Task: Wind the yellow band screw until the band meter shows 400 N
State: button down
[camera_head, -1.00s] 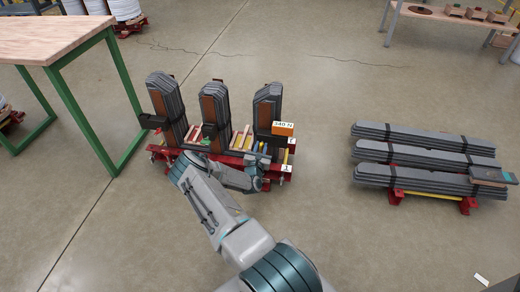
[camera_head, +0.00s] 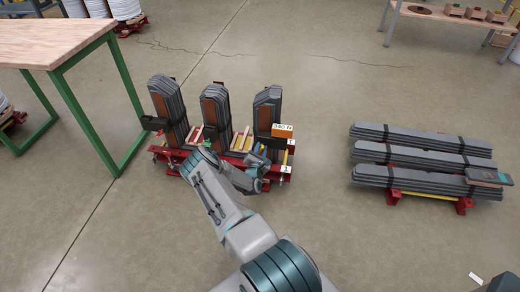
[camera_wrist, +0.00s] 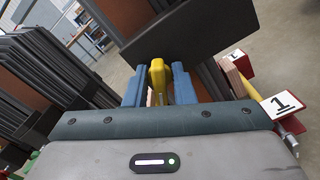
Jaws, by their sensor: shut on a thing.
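The yellow band screw (camera_wrist: 157,76) stands between the two blue fingers of my gripper (camera_wrist: 158,84) in the wrist view, and they are shut on it. In the head view my gripper (camera_head: 262,160) is at the front of the right-hand upright stack (camera_head: 266,105), low beside its dark band. The screw itself is mostly hidden there. The band meter (camera_head: 283,130), an orange box with a white display, sits at that stack's right side. Its small digits look like 390 N, but are hard to read.
Two more upright stacks (camera_head: 216,112) stand left on the red base (camera_head: 172,160). Number 1 tags (camera_wrist: 283,104) are close right of my gripper. Long flat stacks (camera_head: 420,158) lie to the right. A green-legged table (camera_head: 60,40) is at left. Floor between is clear.

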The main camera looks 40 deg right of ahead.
jog(key=shift+s, duration=0.1)
jog(key=m+p, duration=0.1)
jog(key=m, duration=0.1)
jog(key=shift+r+m+p, duration=0.1)
jog(key=shift+m+p, duration=0.6)
jog(key=shift+m, duration=0.7)
jog(key=m+p, duration=0.1)
jog(key=m, duration=0.2)
jog(key=shift+p, duration=0.35)
jog(key=shift+f+m, duration=0.2)
jog(key=shift+m, duration=0.7)
